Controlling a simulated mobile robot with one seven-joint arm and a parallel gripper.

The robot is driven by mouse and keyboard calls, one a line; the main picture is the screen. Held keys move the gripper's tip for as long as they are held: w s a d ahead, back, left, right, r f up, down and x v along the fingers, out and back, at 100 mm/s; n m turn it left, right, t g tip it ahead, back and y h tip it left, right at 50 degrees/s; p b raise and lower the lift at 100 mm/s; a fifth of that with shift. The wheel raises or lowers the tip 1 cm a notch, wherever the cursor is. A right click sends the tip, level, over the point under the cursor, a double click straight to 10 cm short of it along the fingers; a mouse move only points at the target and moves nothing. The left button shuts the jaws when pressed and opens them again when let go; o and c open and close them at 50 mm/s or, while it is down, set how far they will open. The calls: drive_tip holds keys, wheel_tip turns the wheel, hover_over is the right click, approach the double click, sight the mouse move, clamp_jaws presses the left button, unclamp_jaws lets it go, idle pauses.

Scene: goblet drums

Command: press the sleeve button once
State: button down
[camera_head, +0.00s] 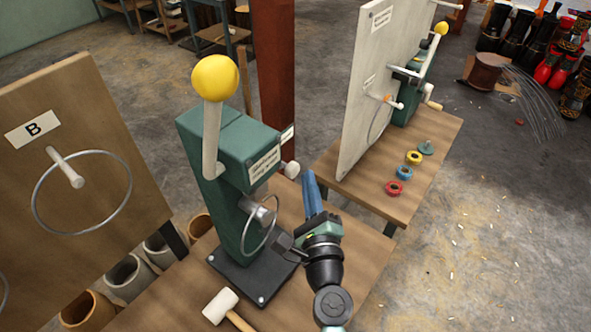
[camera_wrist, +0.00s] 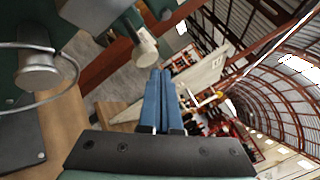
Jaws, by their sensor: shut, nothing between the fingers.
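A green press (camera_head: 222,150) with a yellow-balled lever (camera_head: 215,78) stands on a dark base plate. A small pale round button (camera_head: 291,169) sticks out from the right side of its head, below a small label. The button also shows in the wrist view (camera_wrist: 145,48), above and left of the fingertips. I cannot read whether it is marked as the sleeve button. My gripper (camera_head: 308,178) has blue fingers, shut and empty, pointing up just right of the button. The fingers also show in the wrist view (camera_wrist: 160,76). They look apart from the button.
A metal ring (camera_head: 262,228) hangs on the press's spindle, close to my wrist. A white mallet (camera_head: 220,306) lies on the near bench. A board marked B (camera_head: 95,110) stands at left. Another bench (camera_head: 420,190) with a white panel and coloured rings stands behind at right.

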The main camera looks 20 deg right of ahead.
drive_tip(key=shift+w+a, duration=0.15)
drive_tip(key=shift+w+a, duration=0.1)
drive_tip(key=shift+w, duration=0.1)
drive_tip(key=shift+w+a, duration=0.65)
drive_tip(key=shift+w, duration=0.05)
idle(1.2)
drive_tip(key=shift+s+d, duration=0.1)
idle(0.3)
drive_tip(key=shift+s+d, duration=0.7)
drive_tip(key=shift+s, duration=0.25)
drive_tip(key=shift+s+d+b, duration=0.2)
drive_tip(key=shift+s+d, duration=0.6)
drive_tip(key=shift+s, duration=0.2)
drive_tip(key=shift+s+d+b, duration=0.15)
drive_tip(key=shift+s+d, duration=0.65)
drive_tip(key=shift+s, duration=0.2)
